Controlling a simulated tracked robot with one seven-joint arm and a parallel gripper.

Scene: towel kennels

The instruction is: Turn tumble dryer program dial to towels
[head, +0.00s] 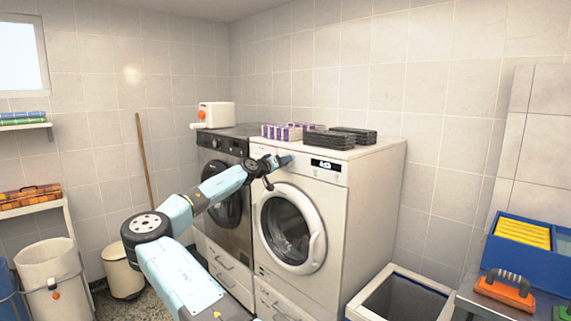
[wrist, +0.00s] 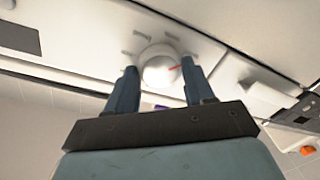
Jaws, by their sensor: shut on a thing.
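The white tumble dryer (head: 355,205) stands on the right of the two machines, with a round glass door and a small dark display at the top right of its panel. In the wrist view its round pale program dial (wrist: 160,68) sits between my two blue-grey fingers, with a red pointer mark on its right side and several small grey marks around it. My gripper (wrist: 163,85) is shut on the dial; in the head view my gripper (head: 284,161) is at the upper panel and hides the dial. The program labels are too small to read.
A dark grey washer (head: 222,153) stands to the left. Black stacks (head: 330,139) and purple-white boxes (head: 282,132) lie on the dryer top. An open bin (head: 400,295) stands right of the dryer, beside a table with a blue crate (head: 515,262).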

